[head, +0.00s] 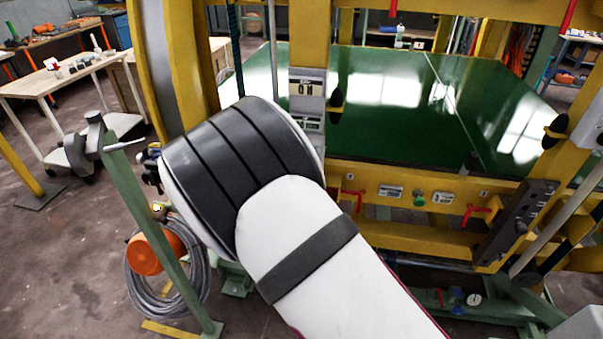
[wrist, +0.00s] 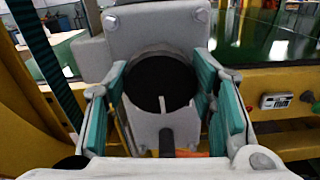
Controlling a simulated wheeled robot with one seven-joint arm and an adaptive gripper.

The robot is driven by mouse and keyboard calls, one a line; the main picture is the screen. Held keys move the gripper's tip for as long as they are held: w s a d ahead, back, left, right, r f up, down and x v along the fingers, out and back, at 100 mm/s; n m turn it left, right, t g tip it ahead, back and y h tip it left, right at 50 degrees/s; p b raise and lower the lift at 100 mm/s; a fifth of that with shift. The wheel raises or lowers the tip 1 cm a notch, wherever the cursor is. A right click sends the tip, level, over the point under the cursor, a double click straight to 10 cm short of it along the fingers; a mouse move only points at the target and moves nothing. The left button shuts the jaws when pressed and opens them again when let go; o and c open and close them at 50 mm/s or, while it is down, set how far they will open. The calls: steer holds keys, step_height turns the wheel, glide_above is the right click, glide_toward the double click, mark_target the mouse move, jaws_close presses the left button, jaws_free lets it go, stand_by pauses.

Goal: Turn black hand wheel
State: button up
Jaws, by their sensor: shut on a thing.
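The black hand wheel (wrist: 150,88) is a dark round disc with a pale upright mark, set in a grey housing in the wrist view. My gripper (wrist: 162,78) has one teal-padded finger on each side of it and is shut on it. The lower part of the grey mount and a short dark stem (wrist: 167,138) show between the fingers. In the head view my white and black arm hides the gripper and the wheel it holds.
A yellow frame (head: 420,237) surrounds a green panel (head: 400,105). A green post (head: 160,240) and coiled grey cable (head: 190,270) stand left of my arm. A wooden workbench (head: 60,77) is farther back. Open floor (head: 70,270) lies at left.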

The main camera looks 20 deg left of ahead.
steer(key=shift+f+m+b, duration=0.1)
steer(key=shift+m+b, duration=0.55)
steer(key=shift+m, duration=0.25)
steer(key=o, duration=1.1)
steer(key=shift+o, duration=0.2)
steer(key=v, duration=1.2)
